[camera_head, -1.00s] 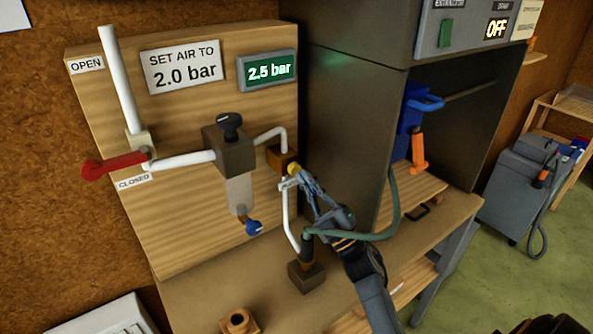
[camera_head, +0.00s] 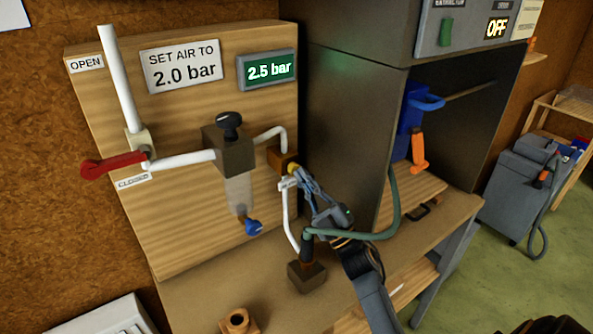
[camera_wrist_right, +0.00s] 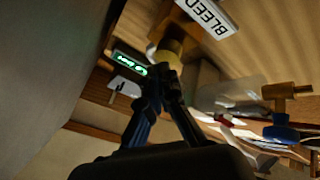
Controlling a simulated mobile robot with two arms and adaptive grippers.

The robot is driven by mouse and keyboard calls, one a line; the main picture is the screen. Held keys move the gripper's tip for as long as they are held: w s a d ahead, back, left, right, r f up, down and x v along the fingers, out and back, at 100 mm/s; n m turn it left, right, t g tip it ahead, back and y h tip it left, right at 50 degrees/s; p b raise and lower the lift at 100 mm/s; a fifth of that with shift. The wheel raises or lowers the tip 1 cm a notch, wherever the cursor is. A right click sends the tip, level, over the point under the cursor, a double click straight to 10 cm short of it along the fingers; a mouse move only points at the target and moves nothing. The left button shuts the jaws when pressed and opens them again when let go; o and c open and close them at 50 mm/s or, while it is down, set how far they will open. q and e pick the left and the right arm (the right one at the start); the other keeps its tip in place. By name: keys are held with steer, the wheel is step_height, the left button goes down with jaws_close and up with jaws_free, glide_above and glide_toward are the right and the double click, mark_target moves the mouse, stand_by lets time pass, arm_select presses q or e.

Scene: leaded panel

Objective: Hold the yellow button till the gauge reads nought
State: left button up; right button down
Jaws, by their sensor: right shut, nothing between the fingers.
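The yellow button (camera_head: 292,168) sits on a small brown block on the pipe, above a small white label. My right gripper (camera_head: 299,174) is shut and empty, with its fingertips at the button. In the right wrist view the fingertips (camera_wrist_right: 163,74) point at the yellow button (camera_wrist_right: 170,50) and overlap its lower edge; I cannot tell whether they press it. A "BLEED" label (camera_wrist_right: 208,15) is beside it. The gauge (camera_head: 268,70) reads 2.5 bar in bright figures on green. My left gripper is not in view.
A sign (camera_head: 182,66) says set air to 2.0 bar. The red lever (camera_head: 113,165) lies sideways near the "CLOSED" label. A green hose (camera_head: 362,235) crosses my right arm. A dark cabinet (camera_head: 345,120) stands close on the right. Its display (camera_head: 497,27) reads OFF.

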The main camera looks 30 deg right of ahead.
steer(key=shift+w, duration=0.6)
stand_by(0.4)
steer(key=shift+s, duration=0.15)
stand_by(2.9)
steer(key=shift+s, duration=0.85)
steer(key=s, duration=0.3)
steer(key=s+p, duration=0.1)
steer(key=s, duration=0.1)
steer(key=shift+d, duration=0.25)
steer(key=shift+f, duration=0.1)
